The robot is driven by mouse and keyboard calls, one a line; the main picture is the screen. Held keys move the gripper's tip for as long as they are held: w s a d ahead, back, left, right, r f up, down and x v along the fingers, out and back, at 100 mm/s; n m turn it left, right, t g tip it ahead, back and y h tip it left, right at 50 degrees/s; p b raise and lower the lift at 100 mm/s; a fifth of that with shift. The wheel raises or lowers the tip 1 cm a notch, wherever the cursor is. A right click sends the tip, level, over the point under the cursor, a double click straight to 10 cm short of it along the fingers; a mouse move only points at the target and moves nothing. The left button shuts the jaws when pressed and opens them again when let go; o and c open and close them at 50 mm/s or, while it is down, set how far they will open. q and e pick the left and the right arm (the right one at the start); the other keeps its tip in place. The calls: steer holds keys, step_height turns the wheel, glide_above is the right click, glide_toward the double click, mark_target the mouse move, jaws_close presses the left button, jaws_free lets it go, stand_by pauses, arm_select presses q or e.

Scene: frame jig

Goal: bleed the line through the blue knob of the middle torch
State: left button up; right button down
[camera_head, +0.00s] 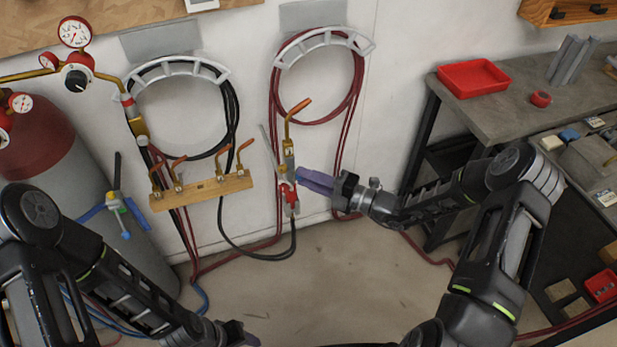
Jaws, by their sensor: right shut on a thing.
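The middle torch (289,160) hangs upright on the wall, with a copper-coloured bent tip at the top and a red knob (292,197) low on its body. My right gripper (303,177) comes in from the right; its purple fingers are shut at the torch's lower body, just above the red knob. The blue knob is not clearly visible; the fingers appear to cover it and hold it. My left gripper (240,335) is low at the bottom edge, away from the torches, and its jaw opening cannot be made out.
A wooden rack (205,192) with several copper-tipped pieces is left of the torch. A grey and red cylinder (40,140) with gauges (75,32) stands at the left. Hoses hang on white hooks (325,42). A workbench (500,115) with a red tray (474,78) is at the right.

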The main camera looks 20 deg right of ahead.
stand_by(0.5)
steer(key=c, duration=1.2)
jaws_free()
steer(key=shift+d, duration=0.1)
steer(key=b+v, duration=0.2)
steer(key=v, duration=0.5)
steer(key=shift+s+d, duration=0.25)
